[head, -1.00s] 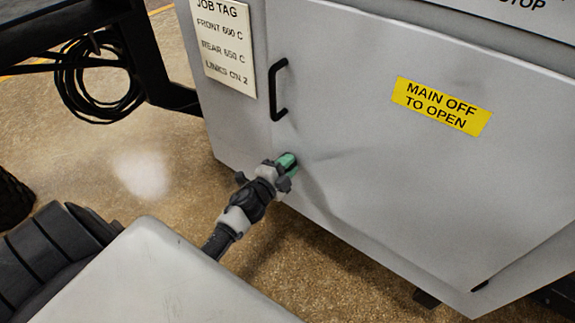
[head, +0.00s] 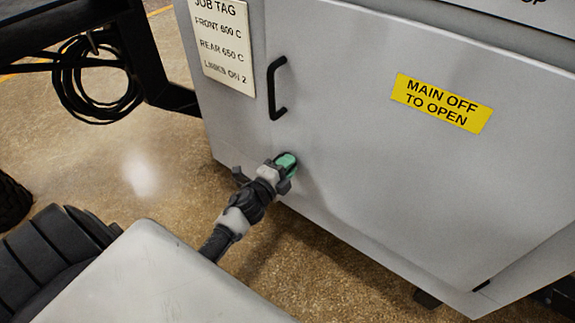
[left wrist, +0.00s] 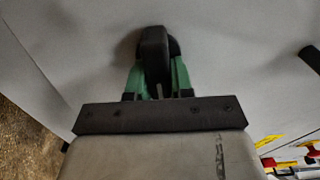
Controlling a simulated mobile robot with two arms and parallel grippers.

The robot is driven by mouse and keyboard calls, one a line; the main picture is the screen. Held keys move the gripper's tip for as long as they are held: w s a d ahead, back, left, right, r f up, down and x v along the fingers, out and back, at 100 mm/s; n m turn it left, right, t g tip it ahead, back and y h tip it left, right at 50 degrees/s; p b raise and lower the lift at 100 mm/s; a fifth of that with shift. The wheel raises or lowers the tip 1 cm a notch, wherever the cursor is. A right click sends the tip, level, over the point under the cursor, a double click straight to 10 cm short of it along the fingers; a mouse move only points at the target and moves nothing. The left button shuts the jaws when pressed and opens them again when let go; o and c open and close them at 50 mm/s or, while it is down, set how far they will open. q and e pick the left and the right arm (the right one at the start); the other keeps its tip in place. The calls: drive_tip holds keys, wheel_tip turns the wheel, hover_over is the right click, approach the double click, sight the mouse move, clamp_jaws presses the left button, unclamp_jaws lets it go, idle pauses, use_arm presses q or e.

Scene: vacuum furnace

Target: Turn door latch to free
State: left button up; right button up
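The door latch (left wrist: 154,52) is a small black lever on a round dark base, seen in the left wrist view on the grey cabinet door (head: 400,180). My left gripper (head: 286,162) is at the door's lower left edge, below the black pull handle (head: 274,90). In the left wrist view its green fingers (left wrist: 156,78) lie on both sides of the lever and appear closed on it. The lever stands roughly upright between the fingers in that view. In the head view the gripper hides the latch. My right gripper is not in view.
A yellow label (head: 441,102) reading MAIN OFF TO OPEN is on the door. A white job tag (head: 224,45) is on the panel left of it. A black cable coil (head: 98,85) hangs at the left. The floor (head: 150,170) before the cabinet is clear.

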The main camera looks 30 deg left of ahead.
use_arm(q)
drive_tip(key=o, duration=0.4)
drive_tip(key=shift+s, duration=0.25)
drive_tip(key=s, duration=0.7)
drive_tip(key=s+p, duration=0.1)
drive_tip(key=s, duration=0.2)
drive_tip(key=shift+s+a, duration=0.15)
drive_tip(key=shift+a, duration=0.25)
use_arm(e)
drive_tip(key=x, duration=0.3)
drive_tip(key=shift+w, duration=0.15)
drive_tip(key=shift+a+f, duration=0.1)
